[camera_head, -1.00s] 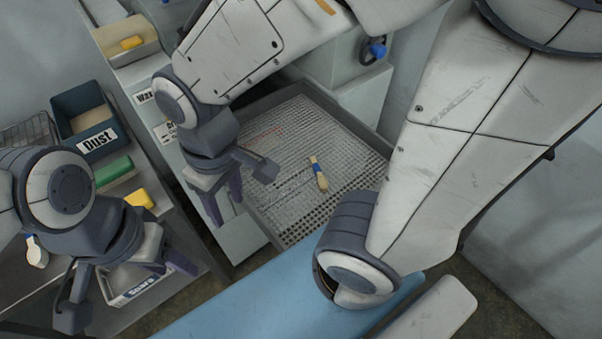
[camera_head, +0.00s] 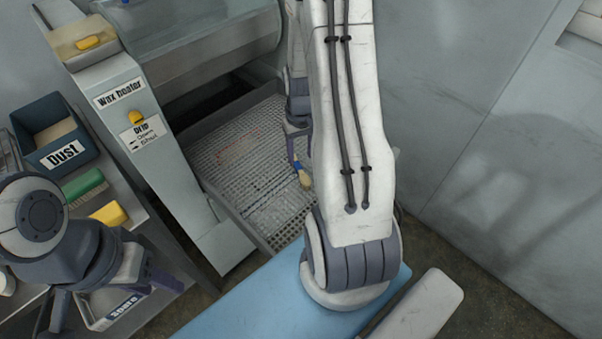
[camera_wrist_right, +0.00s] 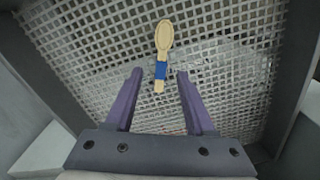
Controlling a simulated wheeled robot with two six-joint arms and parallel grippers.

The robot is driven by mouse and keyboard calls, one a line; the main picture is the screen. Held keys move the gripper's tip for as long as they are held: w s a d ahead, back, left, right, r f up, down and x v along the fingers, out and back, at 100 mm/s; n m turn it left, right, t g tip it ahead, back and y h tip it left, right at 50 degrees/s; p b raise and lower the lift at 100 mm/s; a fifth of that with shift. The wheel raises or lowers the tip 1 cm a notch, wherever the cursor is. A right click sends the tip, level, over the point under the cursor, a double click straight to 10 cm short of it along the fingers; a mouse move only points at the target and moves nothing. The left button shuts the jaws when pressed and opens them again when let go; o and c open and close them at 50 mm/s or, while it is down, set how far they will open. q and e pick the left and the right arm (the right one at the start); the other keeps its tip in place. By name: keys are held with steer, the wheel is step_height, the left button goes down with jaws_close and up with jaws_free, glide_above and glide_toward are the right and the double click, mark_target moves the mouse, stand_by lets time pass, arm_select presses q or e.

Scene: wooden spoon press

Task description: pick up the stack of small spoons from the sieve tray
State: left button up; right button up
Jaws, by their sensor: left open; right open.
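A stack of small wooden spoons with a blue band (camera_head: 302,174) lies on the sieve tray (camera_head: 223,158) in the head view, partly covered by my right arm. In the right wrist view the spoons (camera_wrist_right: 162,50) lie on the mesh with the bowl end pointing away, and the blue-banded handle end reaches toward the gap between my fingers. My right gripper (camera_wrist_right: 161,80) is open and empty over the tray. My left gripper (camera_head: 115,300) is open at the lower left by the side bench, away from the tray.
A blue Dust bin (camera_head: 50,135), a green brush (camera_head: 84,186) and a yellow block (camera_head: 109,214) are on the side bench at left. The wax heater cabinet (camera_head: 160,150) stands beside the tray. The tray's raised rim (camera_wrist_right: 285,75) borders the mesh.

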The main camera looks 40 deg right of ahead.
mark_target(300, 170)
steer(key=shift+a+f, duration=0.15)
steer(key=shift+f, duration=2.85)
jaws_close()
